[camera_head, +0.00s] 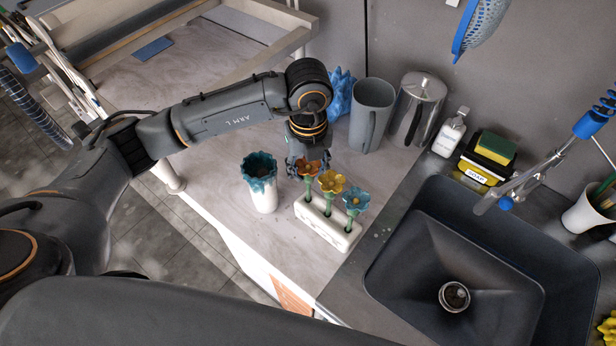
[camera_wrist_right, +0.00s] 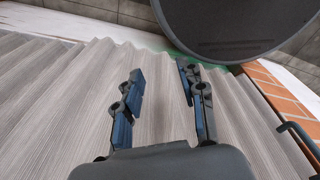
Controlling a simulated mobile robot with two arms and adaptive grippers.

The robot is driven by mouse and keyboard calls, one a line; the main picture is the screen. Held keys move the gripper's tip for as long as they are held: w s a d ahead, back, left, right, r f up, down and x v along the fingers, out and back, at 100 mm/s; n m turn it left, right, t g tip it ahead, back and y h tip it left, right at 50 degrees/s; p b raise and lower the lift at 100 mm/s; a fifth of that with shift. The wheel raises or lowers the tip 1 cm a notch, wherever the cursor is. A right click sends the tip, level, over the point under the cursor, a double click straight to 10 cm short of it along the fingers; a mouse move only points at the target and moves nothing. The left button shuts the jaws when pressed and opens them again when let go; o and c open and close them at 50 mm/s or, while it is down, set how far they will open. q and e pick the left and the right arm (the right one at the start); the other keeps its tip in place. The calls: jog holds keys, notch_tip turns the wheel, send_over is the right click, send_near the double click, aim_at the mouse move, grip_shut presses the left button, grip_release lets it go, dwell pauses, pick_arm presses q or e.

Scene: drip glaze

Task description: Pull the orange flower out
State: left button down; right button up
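The orange flower (camera_head: 308,168) stands upright on a green stem at the left end of a white block holder (camera_head: 331,228). A yellow flower (camera_head: 332,181) and a blue flower (camera_head: 356,199) stand beside it in the same holder. My left gripper (camera_head: 309,160) points down right at the orange flower, its fingers apart on either side of the bloom. The flower partly hides the fingers, and I cannot tell if they touch it. My right gripper (camera_wrist_right: 162,105) is open and empty in the right wrist view.
A white vase with a teal drip-glazed rim (camera_head: 262,184) stands left of the holder. A grey pitcher (camera_head: 371,115), a metal jug (camera_head: 417,108) and a blue ruffled piece (camera_head: 340,92) stand behind. The dark sink (camera_head: 462,262) is to the right.

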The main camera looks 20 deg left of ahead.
pick_arm(q)
jog(key=shift+r, duration=0.2)
dwell(0.3)
jog(key=shift+r+p, duration=0.7)
jog(key=shift+r, duration=0.3)
dwell(0.6)
jog(key=shift+r+p, duration=1.45)
jog(key=shift+r, duration=1.15)
jog(key=shift+r+p, duration=0.7)
jog(key=shift+r, duration=0.8)
